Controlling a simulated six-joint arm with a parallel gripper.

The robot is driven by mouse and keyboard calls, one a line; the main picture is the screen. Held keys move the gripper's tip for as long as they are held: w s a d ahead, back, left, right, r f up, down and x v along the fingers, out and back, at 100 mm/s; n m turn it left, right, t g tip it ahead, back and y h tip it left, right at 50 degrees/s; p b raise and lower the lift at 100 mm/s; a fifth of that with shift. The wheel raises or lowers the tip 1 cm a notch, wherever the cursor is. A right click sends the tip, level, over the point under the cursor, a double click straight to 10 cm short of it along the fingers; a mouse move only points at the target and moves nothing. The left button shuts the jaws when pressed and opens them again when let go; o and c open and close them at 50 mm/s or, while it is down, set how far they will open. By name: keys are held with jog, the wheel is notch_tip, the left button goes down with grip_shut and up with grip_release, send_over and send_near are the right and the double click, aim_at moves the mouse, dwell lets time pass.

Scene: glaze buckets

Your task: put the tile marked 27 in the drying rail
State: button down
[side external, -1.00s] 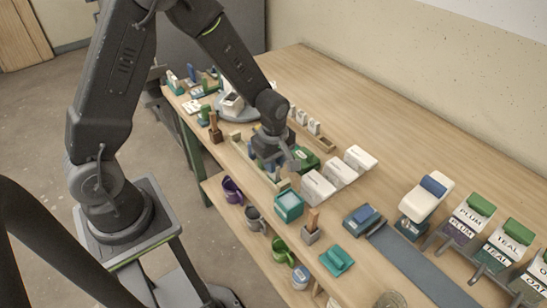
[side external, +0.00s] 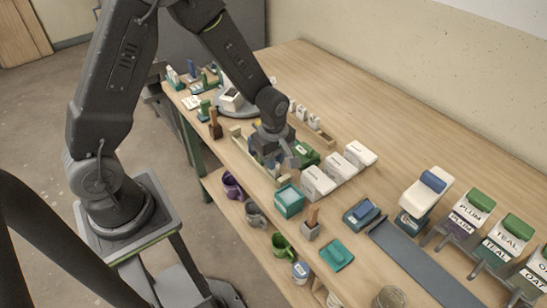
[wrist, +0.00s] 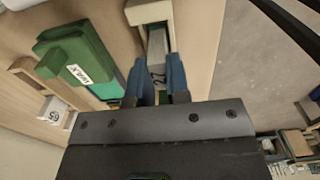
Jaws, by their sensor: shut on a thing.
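My gripper (wrist: 160,95) points down at the bench, its two blue fingers shut on a pale grey tile (wrist: 157,72). A "2" shows on the tile; the rest of its mark is hidden by a finger. Just beyond the fingers is a pale wooden rail (wrist: 148,13) with a slot, and the tile lines up with that slot. I cannot tell how deep the tile sits in it. In the side view my gripper (side external: 284,158) is low over the pale rail (side external: 238,138) near the bench's front edge, and the tile cannot be made out there.
A green block labelled WAX (wrist: 75,62) lies close beside the fingers. A wooden rack with small white pieces (side external: 325,137) stands behind. White boxes (side external: 318,181), a teal container (side external: 289,201) and a brush holder (side external: 310,232) stand to the right. Buckets (side external: 231,186) are below the front edge.

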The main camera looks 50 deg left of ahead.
jog(key=c, duration=1)
grip_release()
jog(key=shift+r, duration=3.45)
jog(key=shift+r, duration=0.15)
jog(key=s+r+m+t, duration=0.2)
jog(key=s+r+m, duration=0.3)
jog(key=r+m, duration=0.1)
jog(key=s+d+r+m+t, duration=0.1)
jog(key=s+r+m, duration=0.4)
jog(key=r+m, duration=0.1)
jog(key=s+r+m+t, duration=0.2)
jog(key=s+r+m, duration=0.4)
jog(key=shift+s+d+t, duration=0.1)
jog(key=shift+d+t, duration=0.2)
jog(key=shift+d, duration=0.05)
